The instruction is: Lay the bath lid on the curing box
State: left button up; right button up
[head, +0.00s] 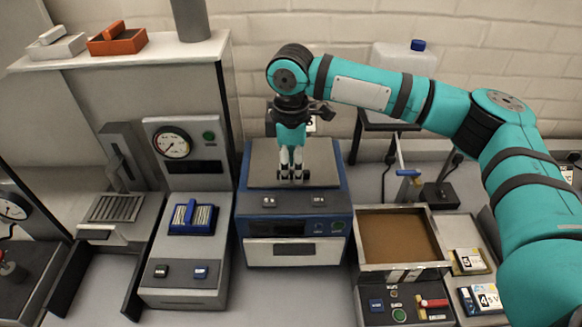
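A flat grey plate (262,176), which looks like the bath lid, lies on top of the blue-sided bench unit (295,250) in the middle of the head view. My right gripper (291,176) points straight down over the plate, its fingertips close together at or just above its surface. The fingers hide any handle there, so I cannot tell whether they hold one. To the right, an open box with a brown inside (400,236) may be the curing box; its top is uncovered. My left gripper is not in view.
A grey unit with a gauge (172,143) and a blue rack (192,217) stands to the left. A panel with a green button (399,314) is in front of the brown box. A blue-topped stand (408,173) rises behind it. Numbered packs (470,261) lie to its right.

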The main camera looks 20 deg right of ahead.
notch_tip(320, 180, up, 11)
jog(key=b, duration=0.2)
dwell(0.4)
